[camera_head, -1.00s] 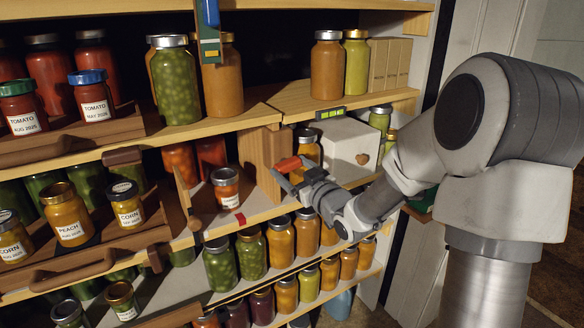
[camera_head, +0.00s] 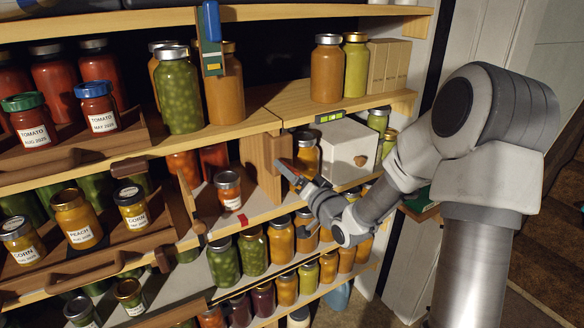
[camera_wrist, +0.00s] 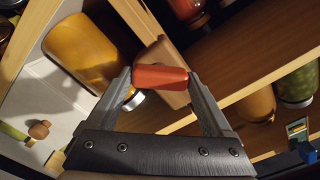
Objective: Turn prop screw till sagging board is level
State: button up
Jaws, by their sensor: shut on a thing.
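The wooden shelf board (camera_head: 365,103) has a seam at its left end, where it meets another board above an upright wooden block (camera_head: 262,168). A small spirit level with a green vial (camera_head: 329,117) sits at its front edge; its bubble is too small to read. My gripper (camera_head: 288,168) is in front of the shelves, right of the block. In the wrist view its fingers are shut on a red handle (camera_wrist: 160,77). A brown wooden part (camera_wrist: 165,53) shows just behind the handle. The prop screw's thread is not clearly visible.
A white box (camera_head: 345,150) with a knob and a jar of orange contents (camera_head: 306,153) stand close behind my gripper. A tomato-coloured jar (camera_head: 228,190) stands on the lower shelf to the left. Filled jars crowd the shelves. The floor at right is open.

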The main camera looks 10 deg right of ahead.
jog(key=shift+r+m+p, duration=0.1)
jog(key=shift+m+p, duration=2.35)
jog(key=shift+m, duration=1.75)
jog(key=o, duration=1.1)
jog(key=shift+o, duration=0.2)
